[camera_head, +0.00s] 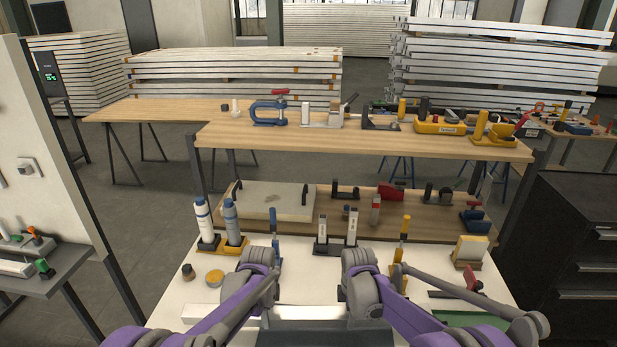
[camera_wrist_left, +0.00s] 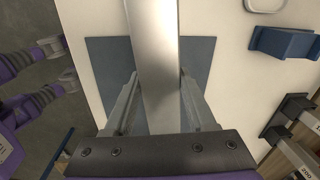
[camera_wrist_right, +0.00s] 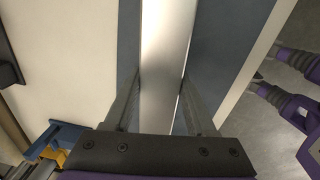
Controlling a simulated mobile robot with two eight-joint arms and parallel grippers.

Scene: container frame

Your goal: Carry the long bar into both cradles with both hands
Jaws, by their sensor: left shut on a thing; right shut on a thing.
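The long bar is a pale metallic length. My left gripper (camera_wrist_left: 158,76) is shut on the bar (camera_wrist_left: 153,35), one finger on each side. My right gripper (camera_wrist_right: 160,76) is shut on it likewise; the bar also shows in the right wrist view (camera_wrist_right: 167,35). The bar passes above a dark blue-grey mat (camera_wrist_left: 106,70); any gap is hard to judge. I cannot clearly identify the two cradles.
The white table (camera_head: 175,285) holds two bottles (camera_head: 230,222), two upright pale pieces in dark bases (camera_head: 351,228), a yellow-handled tool (camera_head: 404,238) and a pale block (camera_head: 470,250). A tool-laden wooden shelf (camera_head: 390,205) stands behind. A dark drawer cabinet (camera_head: 570,240) is at right.

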